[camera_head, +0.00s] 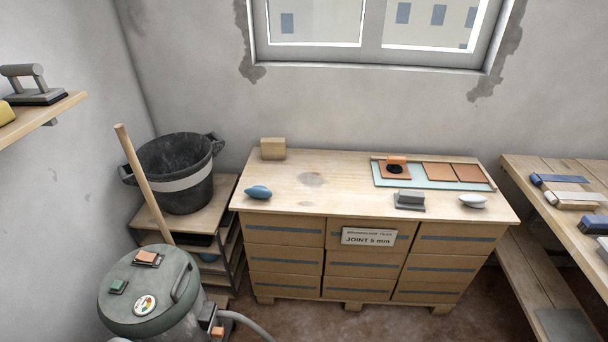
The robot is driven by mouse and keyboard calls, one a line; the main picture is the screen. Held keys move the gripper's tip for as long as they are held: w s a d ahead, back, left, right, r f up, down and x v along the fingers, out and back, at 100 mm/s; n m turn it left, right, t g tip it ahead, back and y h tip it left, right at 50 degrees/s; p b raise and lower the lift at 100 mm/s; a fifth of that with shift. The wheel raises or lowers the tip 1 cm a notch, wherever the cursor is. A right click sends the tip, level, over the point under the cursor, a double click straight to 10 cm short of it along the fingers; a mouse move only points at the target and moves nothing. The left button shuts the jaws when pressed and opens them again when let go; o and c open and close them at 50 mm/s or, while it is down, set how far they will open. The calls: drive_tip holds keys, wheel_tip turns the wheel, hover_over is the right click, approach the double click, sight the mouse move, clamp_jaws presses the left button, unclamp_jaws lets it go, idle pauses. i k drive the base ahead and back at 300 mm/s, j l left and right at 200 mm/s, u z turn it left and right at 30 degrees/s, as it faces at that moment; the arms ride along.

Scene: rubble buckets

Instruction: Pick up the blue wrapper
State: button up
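A small blue rounded thing with a pinched end, which looks like the blue wrapper (258,192), lies on the wooden worktop (340,190) near its front left corner. Nothing touches it. Another bluish thing (208,257) is partly hidden on a lower shelf of the stand at left; I cannot tell what it is. My gripper is not in view.
On the worktop are a tan block (273,149), a grey tool (409,200), a whitish wrapper-like thing (473,201) and a pale green board (435,182) with orange tiles. A vacuum drum (140,310), a wooden handle (144,185) and a black bucket (180,165) stand at left.

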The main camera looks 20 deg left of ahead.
sight(260, 192)
drive_tip(key=i+u, duration=0.25)
drive_tip(key=i, duration=0.2)
drive_tip(key=i+l+u, duration=0.2)
drive_tip(key=i, duration=0.3)
drive_tip(key=i+l+u, duration=0.25)
drive_tip(key=i, duration=0.2)
drive_tip(key=i+u, duration=0.4)
drive_tip(key=i+l+u, duration=0.2)
drive_tip(key=u, duration=0.25)
drive_tip(key=i+l+u, duration=0.25)
drive_tip(key=u, duration=0.15)
drive_tip(key=i+l+u, duration=0.3)
drive_tip(key=u, duration=0.15)
